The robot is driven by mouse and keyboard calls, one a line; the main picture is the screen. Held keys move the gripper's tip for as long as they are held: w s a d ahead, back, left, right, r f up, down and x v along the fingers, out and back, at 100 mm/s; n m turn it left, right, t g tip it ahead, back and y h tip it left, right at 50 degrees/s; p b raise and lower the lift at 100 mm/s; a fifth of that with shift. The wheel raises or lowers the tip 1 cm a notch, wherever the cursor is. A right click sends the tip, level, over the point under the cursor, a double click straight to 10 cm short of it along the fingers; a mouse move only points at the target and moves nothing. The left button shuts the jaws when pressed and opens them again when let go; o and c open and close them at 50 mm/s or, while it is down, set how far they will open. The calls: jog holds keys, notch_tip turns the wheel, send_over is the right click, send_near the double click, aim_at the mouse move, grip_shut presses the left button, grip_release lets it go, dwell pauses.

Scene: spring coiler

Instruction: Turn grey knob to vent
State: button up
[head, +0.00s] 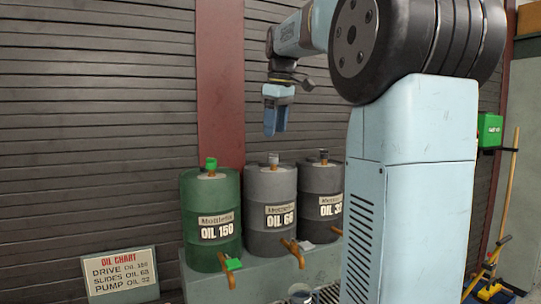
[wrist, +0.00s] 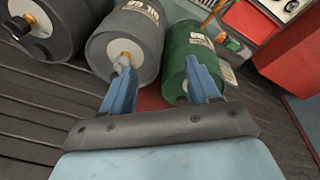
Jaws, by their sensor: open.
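A small grey knob (head: 273,159) stands on top of the grey barrel (head: 270,190) labelled OIL 68, the middle of three barrels. In the wrist view the grey knob (wrist: 121,64) shows on the barrel's top, by the tip of the left finger. My gripper (head: 275,131) points down in the air, above the barrels and apart from the knob. In the wrist view my gripper (wrist: 158,70) has its two blue fingers spread with nothing between them. Which way the knob is set is too small to tell.
The green OIL 150 barrel (head: 211,206) with a green knob (head: 211,163) stands left, and a dark barrel (head: 322,188) with a dark knob (head: 324,155) stands right. Taps (head: 293,250) stick out in front. An oil chart sign (head: 122,274) stands lower left.

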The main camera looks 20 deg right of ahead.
aim_at(274, 159)
jog(key=w+d+r+n+g, duration=0.1)
jog(key=w+d+r+n, duration=0.1)
jog(key=w, duration=0.3)
jog(key=w+d+r+n+g, duration=0.1)
jog(key=w+d+r+n, duration=0.1)
jog(key=w, duration=0.4)
jog(key=shift+h, duration=0.3)
jog(key=f, duration=1.4)
jog(key=shift+w+d, duration=0.15)
jog(key=shift+d, duration=0.25)
jog(key=shift+c, duration=0.2)
